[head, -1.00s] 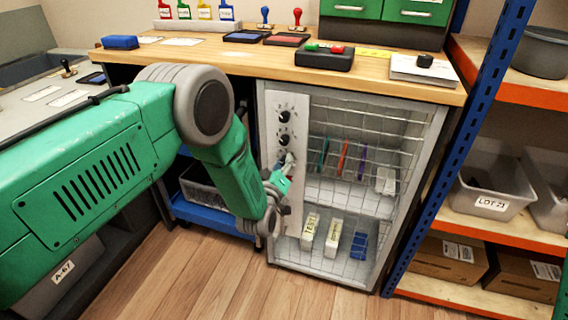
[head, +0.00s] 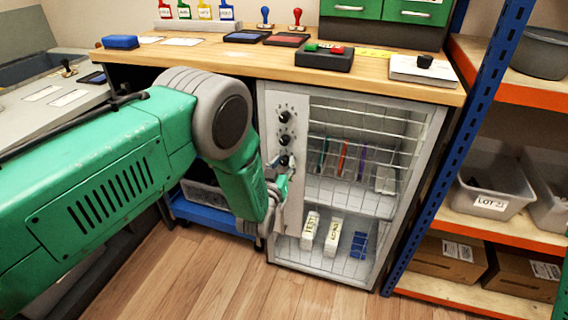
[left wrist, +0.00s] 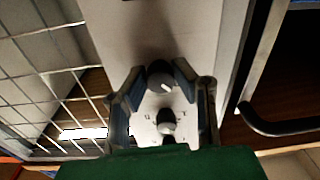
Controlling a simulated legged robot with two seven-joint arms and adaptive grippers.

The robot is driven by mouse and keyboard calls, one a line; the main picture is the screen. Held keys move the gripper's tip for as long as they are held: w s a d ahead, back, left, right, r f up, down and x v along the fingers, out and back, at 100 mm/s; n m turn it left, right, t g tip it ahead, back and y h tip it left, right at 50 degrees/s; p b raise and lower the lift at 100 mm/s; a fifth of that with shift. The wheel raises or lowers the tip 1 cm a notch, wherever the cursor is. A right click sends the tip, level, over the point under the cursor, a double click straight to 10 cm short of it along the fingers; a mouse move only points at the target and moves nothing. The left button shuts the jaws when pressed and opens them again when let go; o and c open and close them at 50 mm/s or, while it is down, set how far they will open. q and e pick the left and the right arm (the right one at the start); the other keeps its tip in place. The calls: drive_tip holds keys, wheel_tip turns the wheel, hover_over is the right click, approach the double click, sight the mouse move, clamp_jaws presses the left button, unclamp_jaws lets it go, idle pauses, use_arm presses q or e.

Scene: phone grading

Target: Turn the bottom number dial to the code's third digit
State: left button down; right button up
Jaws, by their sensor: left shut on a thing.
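Three black dials stand in a column on the pale panel (head: 291,205) of the wire-fronted cabinet: the top dial (head: 284,116), the middle dial (head: 284,140) and the bottom number dial (head: 285,160). My left gripper (head: 285,168) is at the bottom dial. In the left wrist view, the bottom dial (left wrist: 160,74) sits between the fingertips of my left gripper (left wrist: 158,72), which is shut on it. A white pointer mark shows on it, but its digits are too small to read. The middle dial (left wrist: 167,122) shows nearer the palm. My right gripper is out of view.
The wire mesh front (head: 365,130) is right of the panel, with upright coloured items and white boxes (head: 333,236) behind it. A wooden worktop (head: 230,64) lies above. A blue post (head: 462,150) and shelves stand at the right. A blue cart (head: 205,212) is below my arm.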

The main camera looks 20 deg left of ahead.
use_arm(q)
drive_tip(key=shift+f, duration=0.15)
drive_tip(key=c, duration=1.3)
unclamp_jaws()
drive_tip(key=shift+s, duration=0.15)
drive_tip(key=shift+s, duration=0.35)
drive_tip(key=s, duration=1.1)
drive_tip(key=shift+f, duration=0.15)
